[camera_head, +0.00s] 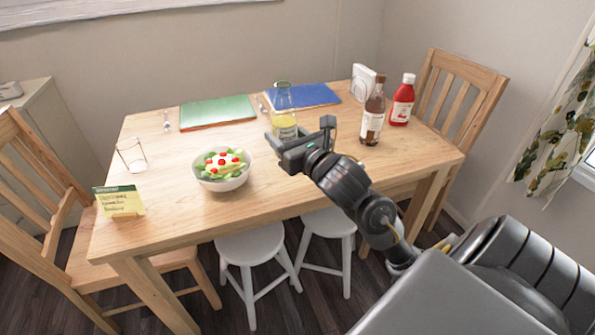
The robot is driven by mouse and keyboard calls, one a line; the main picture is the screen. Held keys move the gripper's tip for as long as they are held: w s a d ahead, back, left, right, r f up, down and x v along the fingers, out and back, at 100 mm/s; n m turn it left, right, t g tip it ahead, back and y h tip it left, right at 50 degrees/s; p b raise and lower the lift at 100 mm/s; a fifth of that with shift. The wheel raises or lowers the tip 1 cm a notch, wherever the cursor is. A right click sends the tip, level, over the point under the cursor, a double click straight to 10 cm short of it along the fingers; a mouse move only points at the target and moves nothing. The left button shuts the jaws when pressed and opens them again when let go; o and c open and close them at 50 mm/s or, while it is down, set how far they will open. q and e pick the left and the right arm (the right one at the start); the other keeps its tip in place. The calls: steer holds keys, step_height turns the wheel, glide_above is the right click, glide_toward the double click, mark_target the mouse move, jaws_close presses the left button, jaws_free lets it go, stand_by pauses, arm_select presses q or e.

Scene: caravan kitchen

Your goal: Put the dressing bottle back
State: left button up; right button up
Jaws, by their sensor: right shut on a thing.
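The dressing bottle (284,101), clear glass with yellow liquid and a pale label, stands upright near the middle of the table (232,217). My right gripper (291,131) reaches in from the lower right and is shut on the lower part of the bottle. The gripper body hides the bottle's base, so I cannot tell whether it touches the tabletop. My left gripper is not in view.
A salad bowl (222,181) stands left of the gripper. Behind are a green mat (217,110) and a blue mat (315,94). A brown bottle (373,115), red ketchup bottle (402,103) and white napkin holder (362,82) stand at right. A glass (132,158) and sign (119,202) are at left.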

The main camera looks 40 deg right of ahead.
steer(key=shift+w+d, duration=0.15)
steer(key=shift+d, duration=0.05)
steer(key=w+d+f, duration=0.2)
steer(key=d+f, duration=0.1)
steer(key=w+d+f, duration=0.2)
steer(key=w+d, duration=0.1)
steer(key=w+d+f, duration=0.2)
steer(key=d+f, duration=0.1)
steer(key=shift+w+d+f+p, duration=0.3)
steer(key=shift+w+d+p, duration=0.05)
steer(key=shift+w, duration=0.05)
steer(key=shift+w+d+f, duration=0.3)
steer(key=shift+d+f, duration=0.05)
steer(key=shift+f, duration=0.25)
step_height(320, 180, down, 3)
steer(key=shift+d+f, duration=0.1)
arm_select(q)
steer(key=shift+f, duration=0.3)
arm_select(e)
steer(key=shift+f, duration=0.1)
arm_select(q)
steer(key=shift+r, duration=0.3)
arm_select(e)
steer(key=o, duration=1.2)
